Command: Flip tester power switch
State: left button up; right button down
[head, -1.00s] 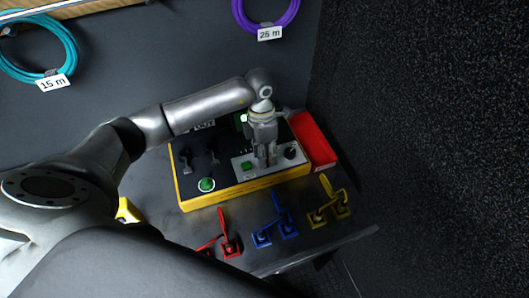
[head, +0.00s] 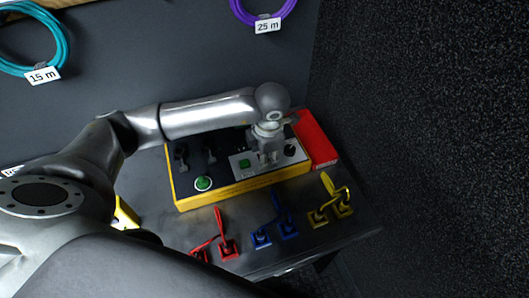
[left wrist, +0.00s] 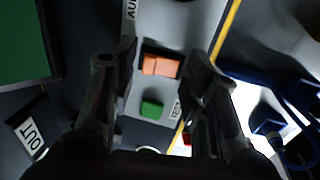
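The tester (head: 240,188) is a yellow-edged box with a dark top on the bench. Its light panel carries an orange rocker switch (left wrist: 160,66) and a green square (left wrist: 151,109), both clear in the left wrist view. In the head view the green square (head: 244,163) shows beside my gripper, which hides the rocker. My left gripper (head: 268,160) points down over this panel. In the left wrist view its two fingers (left wrist: 160,75) stand apart, one on each side of the rocker, with nothing between them. Whether they touch the panel I cannot tell. My right gripper is out of view.
A round green button (head: 203,183) and a black knob (head: 290,150) are on the tester. A red box (head: 318,142) stands at its right. Red (head: 228,247), blue (head: 287,229) and yellow (head: 342,208) connectors with leads line the bench front. Cable coils hang on the wall.

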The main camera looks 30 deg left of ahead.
pick_arm(q)
jog(key=shift+o, duration=0.3)
notch_tip(320, 180, up, 12)
jog(key=s+d, duration=0.1)
jog(key=shift+s+d, duration=0.2)
jog(key=shift+d, duration=0.05)
jog(key=shift+f, duration=0.15)
dwell(0.4)
